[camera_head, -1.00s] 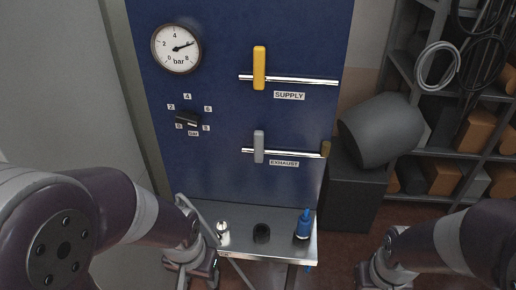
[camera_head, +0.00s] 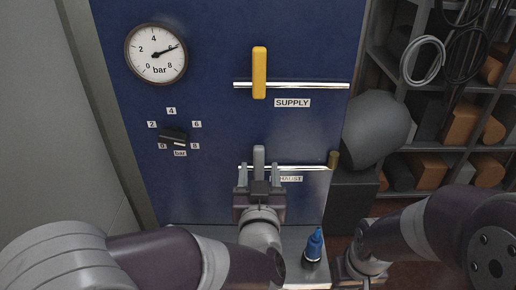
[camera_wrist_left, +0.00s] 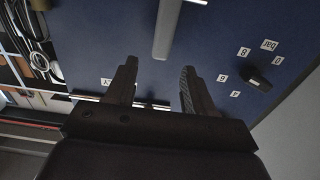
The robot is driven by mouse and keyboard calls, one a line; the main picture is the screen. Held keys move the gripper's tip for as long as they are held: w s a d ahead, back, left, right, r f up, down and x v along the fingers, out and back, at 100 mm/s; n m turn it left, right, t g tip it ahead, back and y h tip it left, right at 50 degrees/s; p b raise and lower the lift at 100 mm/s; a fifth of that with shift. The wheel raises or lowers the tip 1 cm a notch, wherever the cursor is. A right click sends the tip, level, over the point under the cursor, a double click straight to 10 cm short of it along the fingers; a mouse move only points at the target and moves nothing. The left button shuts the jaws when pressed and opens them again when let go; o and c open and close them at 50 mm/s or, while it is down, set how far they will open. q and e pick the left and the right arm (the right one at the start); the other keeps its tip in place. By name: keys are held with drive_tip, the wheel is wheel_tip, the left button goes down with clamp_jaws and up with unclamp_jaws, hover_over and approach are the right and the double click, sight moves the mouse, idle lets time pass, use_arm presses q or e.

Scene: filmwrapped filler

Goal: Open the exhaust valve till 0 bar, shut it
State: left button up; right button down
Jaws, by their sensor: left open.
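The grey exhaust valve handle (camera_head: 259,154) stands upright across its horizontal pipe (camera_head: 306,168) on the blue panel. My left gripper (camera_head: 258,170) is open in front of it, with a finger to either side in the head view. In the left wrist view, the handle (camera_wrist_left: 166,32) lies beyond and between the open fingertips; contact cannot be told. The exhaust label (camera_head: 291,179) is partly covered. The pressure gauge (camera_head: 156,54) has its needle near 6 bar. My right gripper (camera_head: 353,268) is low at the right, and its jaws are not clear.
The yellow supply handle (camera_head: 259,72) stands upright on the pipe above. A black regulator knob (camera_head: 173,138) is at left. A blue bottle (camera_head: 313,246) stands on the metal ledge below. Shelving (camera_head: 450,100) and a grey rounded object (camera_head: 378,120) are at right.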

sight(259, 154)
use_arm(q)
drive_tip(key=w+p, duration=0.1)
drive_tip(key=w, duration=0.5)
drive_tip(key=shift+w+a, duration=0.1)
drive_tip(key=shift+a, duration=0.1)
drive_tip(key=shift+w+d+p, duration=0.2)
drive_tip(key=shift+w+p, duration=0.15)
drive_tip(key=shift+w, duration=0.2)
drive_tip(key=shift+w+a+f, duration=0.1)
drive_tip(key=shift+w+a, duration=0.05)
drive_tip(key=shift+w, duration=0.2)
clamp_jaws()
